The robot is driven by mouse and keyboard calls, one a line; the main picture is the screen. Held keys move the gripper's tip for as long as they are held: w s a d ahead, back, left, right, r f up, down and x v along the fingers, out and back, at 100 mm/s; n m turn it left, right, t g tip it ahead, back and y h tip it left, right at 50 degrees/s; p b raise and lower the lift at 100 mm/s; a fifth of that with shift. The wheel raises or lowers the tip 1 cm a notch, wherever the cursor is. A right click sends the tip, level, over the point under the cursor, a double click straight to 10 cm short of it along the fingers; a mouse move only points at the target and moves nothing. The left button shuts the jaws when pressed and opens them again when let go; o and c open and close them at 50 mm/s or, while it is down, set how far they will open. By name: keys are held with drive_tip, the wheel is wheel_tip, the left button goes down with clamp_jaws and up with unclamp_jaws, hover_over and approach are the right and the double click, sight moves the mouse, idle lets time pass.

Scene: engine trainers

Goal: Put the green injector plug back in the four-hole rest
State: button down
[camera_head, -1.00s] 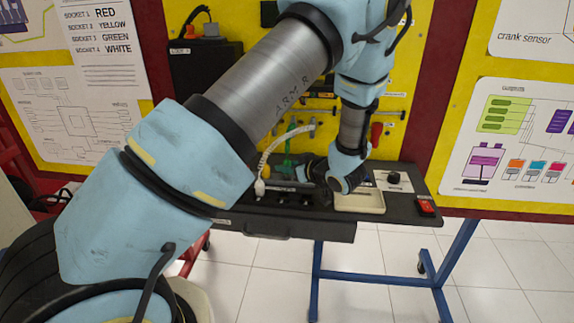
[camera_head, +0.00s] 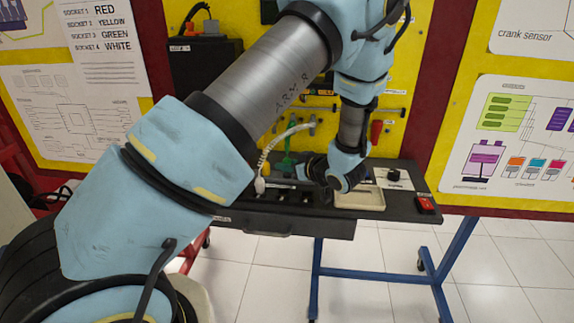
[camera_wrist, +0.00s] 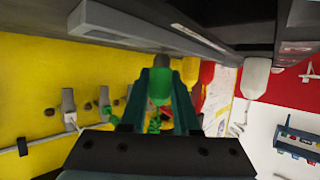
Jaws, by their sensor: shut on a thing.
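The green injector plug (camera_wrist: 158,88) is between the two dark fingers of my gripper (camera_wrist: 160,82) in the wrist view, with a green coiled cord beside it. In the head view my gripper (camera_head: 302,172) is low over the bench, and green (camera_head: 286,162) shows just left of it. The fingers are shut on the plug. A dark block with several openings, apparently the four-hole rest (camera_head: 292,196), lies on the bench just below the gripper. The plug's lower end and its exact line with a hole are hard to see.
A white plug (camera_wrist: 256,75) and a yellow plug (camera_wrist: 190,68) stand close by in the wrist view. A cream tray (camera_head: 360,201) and a red switch (camera_head: 426,205) are to the right on the bench. The yellow panel (camera_head: 225,25) rises close behind.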

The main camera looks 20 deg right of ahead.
drive_tip(key=shift+f+b, duration=0.4)
drive_tip(key=shift+f, duration=0.25)
drive_tip(key=c, duration=0.9)
unclamp_jaws()
drive_tip(key=shift+s+d+r+p, duration=0.3)
drive_tip(key=shift+s+r+p, duration=0.3)
drive_tip(key=shift+s, duration=0.05)
drive_tip(key=shift+p+v, duration=0.8)
drive_tip(key=shift+v, duration=0.75)
drive_tip(key=shift+r, duration=0.2)
wheel_tip(320, 180, up, 5)
drive_tip(key=p, duration=0.3)
drive_tip(key=shift+a+r+p, duration=0.1)
drive_tip(key=shift+r+p, duration=0.1)
drive_tip(key=shift+p, duration=0.1)
